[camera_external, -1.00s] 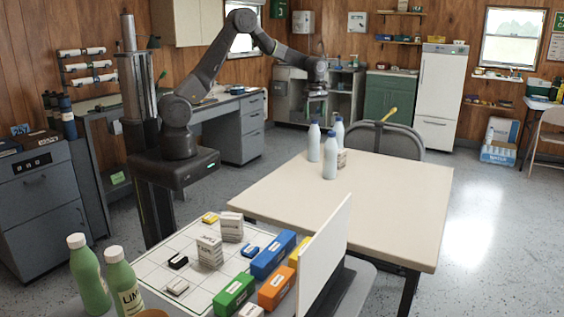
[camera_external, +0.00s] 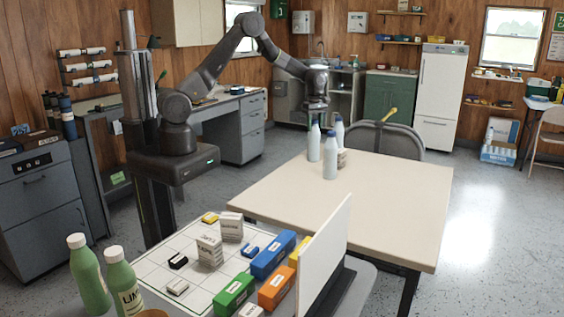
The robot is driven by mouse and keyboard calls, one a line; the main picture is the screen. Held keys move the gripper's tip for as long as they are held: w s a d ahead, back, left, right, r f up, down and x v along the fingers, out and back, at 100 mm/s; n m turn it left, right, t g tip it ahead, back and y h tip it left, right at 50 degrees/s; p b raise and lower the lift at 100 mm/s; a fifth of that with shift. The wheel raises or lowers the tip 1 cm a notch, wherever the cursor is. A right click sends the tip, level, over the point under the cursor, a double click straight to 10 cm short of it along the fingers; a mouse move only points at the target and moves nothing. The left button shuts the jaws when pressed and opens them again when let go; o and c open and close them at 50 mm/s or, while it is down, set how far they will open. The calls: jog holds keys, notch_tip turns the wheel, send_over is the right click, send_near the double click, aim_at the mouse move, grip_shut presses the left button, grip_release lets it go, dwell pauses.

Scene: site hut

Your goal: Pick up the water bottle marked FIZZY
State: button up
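One is the front bottle (camera_external: 330,158), one the left bottle (camera_external: 314,142), and one the back right bottle (camera_external: 339,132). No FIZZY marking can be read on any of them at this size. My gripper (camera_external: 316,107) hangs pointing down just above the left bottle's cap. Its fingers are too small and dark to tell open from shut. Whether it touches the cap cannot be told.
A small pale round item (camera_external: 342,158) sits beside the bottles. A grey chair (camera_external: 385,140) stands behind the table. Two green bottles (camera_external: 88,275) and a gridded board (camera_external: 150,268) with boxes are in the foreground. The table's right half is bare.

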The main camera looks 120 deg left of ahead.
grip_shut()
jog(key=shift+r, duration=0.15)
